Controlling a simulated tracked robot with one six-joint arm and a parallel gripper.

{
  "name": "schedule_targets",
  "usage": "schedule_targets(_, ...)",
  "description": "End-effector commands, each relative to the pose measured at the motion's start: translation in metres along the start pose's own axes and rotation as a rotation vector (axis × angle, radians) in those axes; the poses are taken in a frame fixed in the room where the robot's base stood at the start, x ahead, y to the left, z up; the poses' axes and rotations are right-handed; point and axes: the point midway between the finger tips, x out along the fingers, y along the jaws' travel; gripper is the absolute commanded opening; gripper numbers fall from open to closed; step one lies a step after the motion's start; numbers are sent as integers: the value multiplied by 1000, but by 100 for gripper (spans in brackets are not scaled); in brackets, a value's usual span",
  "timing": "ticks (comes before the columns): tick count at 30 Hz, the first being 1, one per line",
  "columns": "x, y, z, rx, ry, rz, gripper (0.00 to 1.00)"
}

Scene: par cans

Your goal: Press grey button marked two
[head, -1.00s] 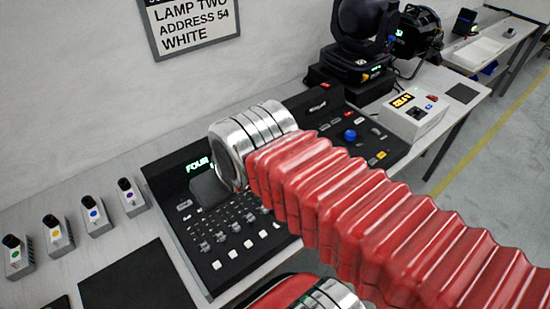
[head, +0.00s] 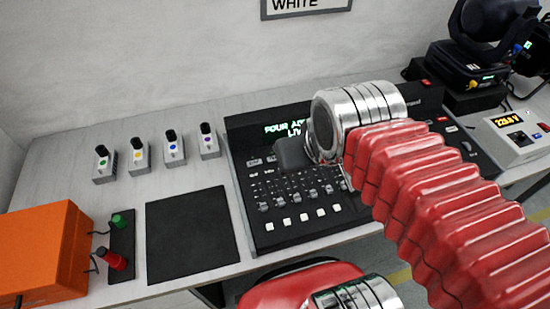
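The black control console (head: 300,238) stands on the table at the middle of the head view, with a green-lit display (head: 284,128). A row of pale buttons (head: 304,217) runs along its front. Small grey keys (head: 262,160) sit below the display; their markings are too small to read, so I cannot tell which is two. My red bellows arm with silver rings reaches over the console and hides much of its middle and right. A dark grey part at its end, seemingly my gripper (head: 291,153), is over the keys. Its fingers cannot be made out, nor whether it touches.
A black mat (head: 190,234) lies left of the console. Several small switch boxes (head: 139,155) stand behind it. An orange box (head: 48,250) with a green and a red connector is at far left. A lamp (head: 482,50) and a white meter box (head: 518,135) stand at right.

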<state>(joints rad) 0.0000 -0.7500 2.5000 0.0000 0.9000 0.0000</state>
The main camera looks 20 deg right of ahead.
Motion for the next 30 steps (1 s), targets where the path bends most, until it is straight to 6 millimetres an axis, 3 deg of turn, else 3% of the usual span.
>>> schedule_targets(8,0,0,0,0,0,0,31)
schedule_targets(21,0,0,0,0,0,0,0)
schedule_targets(30,0,0,0,0,0,0,0)
